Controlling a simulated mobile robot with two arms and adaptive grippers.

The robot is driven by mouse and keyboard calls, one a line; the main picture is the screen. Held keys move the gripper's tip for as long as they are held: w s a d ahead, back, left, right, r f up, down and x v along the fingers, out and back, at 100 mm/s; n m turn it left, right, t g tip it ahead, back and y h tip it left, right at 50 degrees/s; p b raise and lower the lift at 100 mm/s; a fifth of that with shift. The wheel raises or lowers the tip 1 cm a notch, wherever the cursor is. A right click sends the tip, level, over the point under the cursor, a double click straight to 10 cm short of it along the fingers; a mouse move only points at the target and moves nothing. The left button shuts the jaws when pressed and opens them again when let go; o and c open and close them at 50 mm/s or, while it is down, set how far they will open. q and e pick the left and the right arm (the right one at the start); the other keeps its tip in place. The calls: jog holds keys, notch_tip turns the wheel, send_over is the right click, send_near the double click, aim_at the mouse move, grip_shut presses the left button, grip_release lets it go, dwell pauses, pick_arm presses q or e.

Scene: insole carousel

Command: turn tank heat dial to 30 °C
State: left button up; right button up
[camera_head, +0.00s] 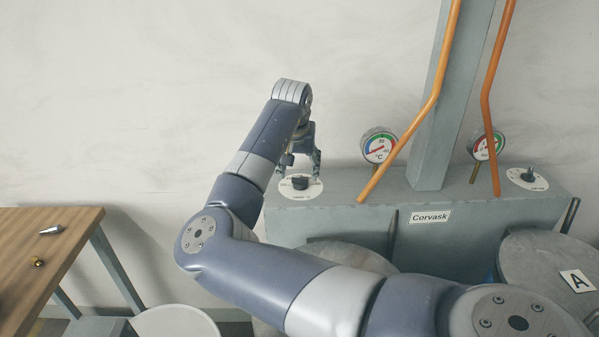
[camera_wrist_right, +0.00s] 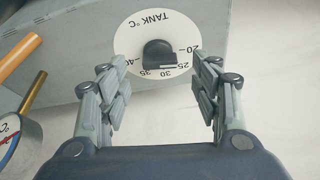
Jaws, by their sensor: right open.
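The tank heat dial is a white round plate (camera_wrist_right: 130,42) marked TANK °C, with 20, 25, 30, 35 and 40 along its edge, upside down in the right wrist view. Its black knob (camera_wrist_right: 158,52) stands at the centre; a small pale mark shows on its lower edge, but I cannot tell the exact setting. In the head view the knob (camera_head: 300,183) is at the left end of the grey housing top. My right gripper (camera_head: 301,162) is open just above the dial. Its fingers (camera_wrist_right: 159,84) stand apart on both sides, not touching the knob. My left gripper is out of view.
A round gauge (camera_head: 379,147) and orange pipes (camera_head: 437,75) stand right of the dial. A second dial (camera_head: 527,179) is at the housing's right end. Grey round lids lie in front. A wooden table (camera_head: 40,240) is at left; the wall behind is bare.

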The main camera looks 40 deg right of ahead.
aim_at(300, 178)
jog(key=x, duration=0.3)
jog(key=shift+w+d+f, duration=0.1)
jog(key=shift+d+f, duration=0.05)
jog(key=shift+f, duration=0.3)
jog(key=shift+d, duration=0.1)
jog(key=shift+c, duration=1.1)
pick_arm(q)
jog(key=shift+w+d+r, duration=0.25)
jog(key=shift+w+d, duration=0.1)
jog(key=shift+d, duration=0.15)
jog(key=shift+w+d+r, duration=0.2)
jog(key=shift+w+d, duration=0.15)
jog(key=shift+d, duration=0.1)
pick_arm(e)
jog(key=c, duration=0.8)
